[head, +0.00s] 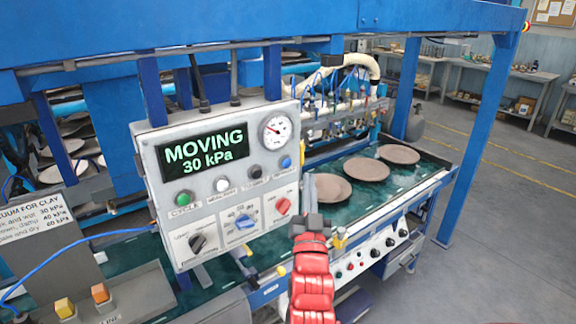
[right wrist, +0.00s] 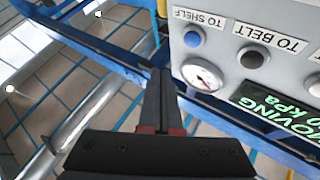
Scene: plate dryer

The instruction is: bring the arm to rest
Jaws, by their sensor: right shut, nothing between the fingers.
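My right gripper (head: 312,222) is at the end of the red arm, in front of the lower right of the control panel in the head view. In the right wrist view its fingers (right wrist: 160,88) are together with nothing between them. The grey control panel (head: 222,190) has a lit display (head: 203,151) reading MOVING 30 kPa. It also carries a gauge, a row of buttons and rotary knobs. The panel (right wrist: 275,50) shows in the right wrist view too, to the right of the fingers. My left gripper is not in view.
Behind the gripper, several brown plates (head: 367,169) lie on the green belt (head: 345,198). A blue frame post (head: 473,140) stands at the right, with open grey floor (head: 510,215) beyond it. A blue beam (head: 250,30) crosses the top.

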